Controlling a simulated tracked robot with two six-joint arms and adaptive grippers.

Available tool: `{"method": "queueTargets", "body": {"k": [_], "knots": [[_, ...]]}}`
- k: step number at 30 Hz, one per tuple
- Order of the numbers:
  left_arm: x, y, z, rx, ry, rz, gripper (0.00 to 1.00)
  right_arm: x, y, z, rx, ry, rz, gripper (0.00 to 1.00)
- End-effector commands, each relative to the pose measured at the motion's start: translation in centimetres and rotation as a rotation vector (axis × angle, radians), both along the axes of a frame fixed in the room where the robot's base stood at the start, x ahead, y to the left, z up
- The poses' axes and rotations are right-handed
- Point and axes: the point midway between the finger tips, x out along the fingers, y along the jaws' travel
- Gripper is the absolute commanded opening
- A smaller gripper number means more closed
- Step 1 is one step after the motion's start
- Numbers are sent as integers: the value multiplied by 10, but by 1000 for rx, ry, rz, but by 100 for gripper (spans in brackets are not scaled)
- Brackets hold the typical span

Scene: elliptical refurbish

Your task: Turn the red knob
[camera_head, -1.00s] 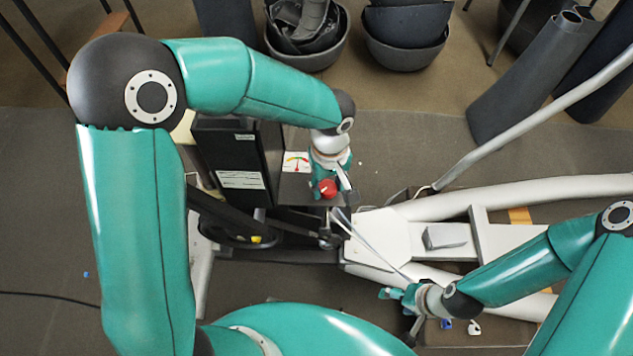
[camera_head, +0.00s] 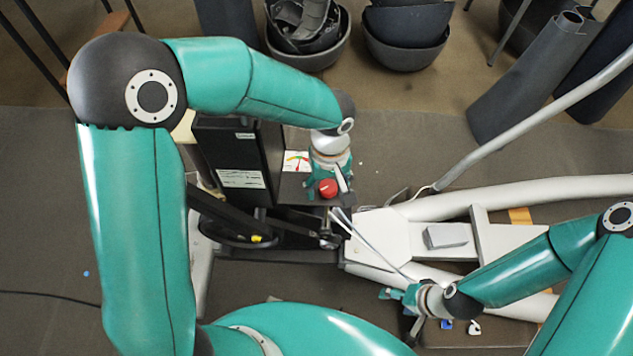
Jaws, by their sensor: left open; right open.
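The red knob (camera_head: 328,188) is a small round red cap with a white mark, on the dark box-shaped housing (camera_head: 290,190) of the elliptical machine, below a dial with a coloured scale (camera_head: 297,161). My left gripper (camera_head: 329,187) comes down over it from above, with its open fingers on either side of the knob. Whether the fingers touch the knob cannot be told. My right gripper (camera_head: 391,294) is open and empty, low at the right, beside the machine's white frame and well apart from the knob.
The machine's white frame (camera_head: 560,190) and a grey bar (camera_head: 540,120) run to the right. Dark bowls (camera_head: 405,45) and dark rolled tubes (camera_head: 525,75) stand at the back. Small parts (camera_head: 474,327) lie near my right arm. Floor between the bowls and the frame is clear.

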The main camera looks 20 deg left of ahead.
Motion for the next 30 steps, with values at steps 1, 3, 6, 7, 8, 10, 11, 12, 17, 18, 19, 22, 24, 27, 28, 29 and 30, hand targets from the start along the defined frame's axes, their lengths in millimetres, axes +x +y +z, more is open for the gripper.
{"method": "queueTargets", "body": {"k": [1,3,6,7,8,10,11,12,17,18,19,22,24,27,28,29,30], "knots": [[1,0,0,0,-1,1,68,0,0,0,0,0,0,68],[1,0,1,0,-3,1,68,0,0,0,0,0,0,68],[2,0,6,-2,-6,1,68,0,0,1,0,0,0,68],[2,0,8,-1,-7,1,68,0,0,1,0,0,0,68],[2,0,11,-1,-7,1,68,0,0,1,0,0,0,68],[2,0,20,-3,-8,1,68,0,0,1,0,0,0,68],[2,0,25,-2,-9,1,68,0,0,1,0,0,0,68],[2,-1,32,-3,-10,0,68,0,0,1,0,0,0,68],[0,0,65,-3,-8,1,68,0,0,1,0,0,0,68],[0,0,73,-2,-8,1,68,0,0,1,0,0,0,68],[0,0,79,-3,-8,2,68,0,0,1,0,0,0,68],[-1,0,96,-2,-5,1,68,0,0,1,0,0,0,68],[-1,0,105,-2,-4,1,68,0,0,1,0,0,0,68],[-2,0,114,-1,-2,1,68,0,0,1,0,0,0,68],[-2,0,116,-1,-1,1,68,0,0,1,0,0,0,68],[-3,0,117,0,0,1,68,0,0,1,0,0,0,68],[-3,0,118,0,0,1,68,0,0,1,0,0,0,68]]}}
